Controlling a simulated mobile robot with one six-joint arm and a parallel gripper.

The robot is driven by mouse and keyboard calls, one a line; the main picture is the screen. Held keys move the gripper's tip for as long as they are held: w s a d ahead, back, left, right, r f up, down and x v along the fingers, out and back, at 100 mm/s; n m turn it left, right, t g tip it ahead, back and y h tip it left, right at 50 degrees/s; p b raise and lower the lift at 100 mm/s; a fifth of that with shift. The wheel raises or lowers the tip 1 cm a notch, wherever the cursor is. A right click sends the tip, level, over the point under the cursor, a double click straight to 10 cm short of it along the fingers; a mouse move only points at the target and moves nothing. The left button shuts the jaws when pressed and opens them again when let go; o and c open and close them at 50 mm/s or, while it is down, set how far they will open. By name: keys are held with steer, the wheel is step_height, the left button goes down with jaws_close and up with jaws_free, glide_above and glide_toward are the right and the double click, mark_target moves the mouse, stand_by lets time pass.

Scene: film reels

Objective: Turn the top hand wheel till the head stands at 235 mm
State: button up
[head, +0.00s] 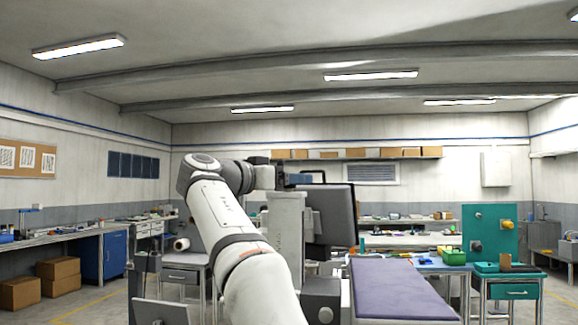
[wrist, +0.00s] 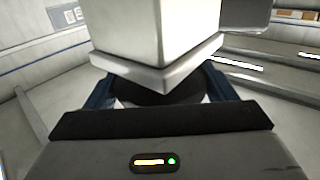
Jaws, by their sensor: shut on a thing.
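My gripper (head: 276,175) is at the top of a pale upright column (head: 287,220), reached over from the left. In the wrist view, the dark blue fingers of my gripper (wrist: 155,92) stand on either side of a black round part (wrist: 160,94), which appears to be the top hand wheel, and are shut on it. A pale block with a flared edge (wrist: 157,62) adjoins the wheel. My gripper and arm hide most of the wheel in the head view. No millimetre scale or reading can be made out, and I cannot tell the head's height.
A bed with a purple-grey top (head: 400,288) extends in front at the right. A teal bench with an upright panel (head: 490,233) is farther right. A blue cabinet (head: 104,255) and cardboard boxes (head: 58,275) stand at the left.

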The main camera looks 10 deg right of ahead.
steer(key=m+g+p, duration=0.1)
steer(key=g+p, duration=0.1)
steer(key=m+g+h+p, duration=0.1)
steer(key=g+p, duration=0.1)
steer(key=m+g+h+p, duration=0.1)
steer(key=m+g+p, duration=0.1)
steer(key=p, duration=0.1)
steer(key=shift+w+r, duration=0.15)
steer(key=shift+r, duration=0.1)
steer(key=m+g+p, duration=0.1)
steer(key=g+p, duration=0.1)
steer(key=shift+f+m+g+p, duration=0.15)
steer(key=shift+m+g+p, duration=0.15)
steer(key=shift+g+p, duration=0.1)
steer(key=shift+f+m+g+p, duration=0.2)
steer(key=shift+m+g+p, duration=0.2)
steer(key=shift+g+p, duration=0.15)
steer(key=shift+f, duration=0.1)
steer(key=o, duration=0.6)
steer(key=shift+c, duration=0.2)
steer(key=o, duration=0.3)
steer(key=shift+d, duration=0.15)
steer(key=shift+o, duration=0.6)
